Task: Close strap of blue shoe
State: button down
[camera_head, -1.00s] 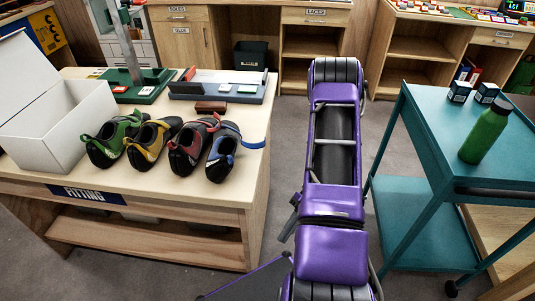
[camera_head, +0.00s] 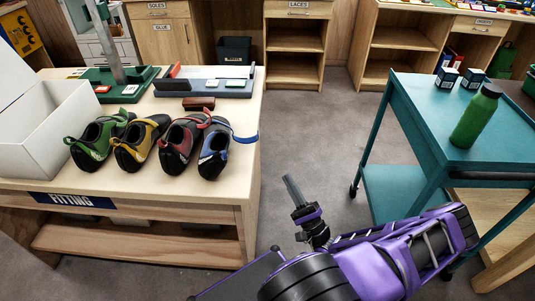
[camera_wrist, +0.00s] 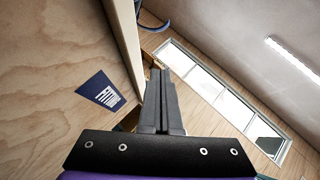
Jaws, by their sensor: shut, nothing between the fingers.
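The blue shoe (camera_head: 214,154) stands at the right end of a row of shoes on the fitting table (camera_head: 235,187) in the head view. Its blue strap (camera_head: 244,139) sticks out to the right, past the shoe's side and close to the table's right edge. My gripper (camera_head: 287,180) is shut and empty, with its slim grey fingers pointing up, to the right of the table and apart from the shoe. The shut fingers (camera_wrist: 158,75) also show in the wrist view, beside the table front with its label. The blue shoe cannot be made out clearly there.
Red (camera_head: 182,143), yellow (camera_head: 140,143) and green (camera_head: 96,140) shoes stand to the left of the blue one. A white box (camera_head: 40,140) is at far left. A teal cart (camera_head: 420,108) with a green bottle (camera_head: 476,117) stands right.

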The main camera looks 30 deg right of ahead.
aim_at(247, 138)
jog(key=s+a+r+x, duration=0.1)
jog(key=a+x, duration=0.1)
jog(key=x, duration=1)
jog(key=shift+w+a+r, duration=0.2)
jog(key=shift+r, duration=0.15)
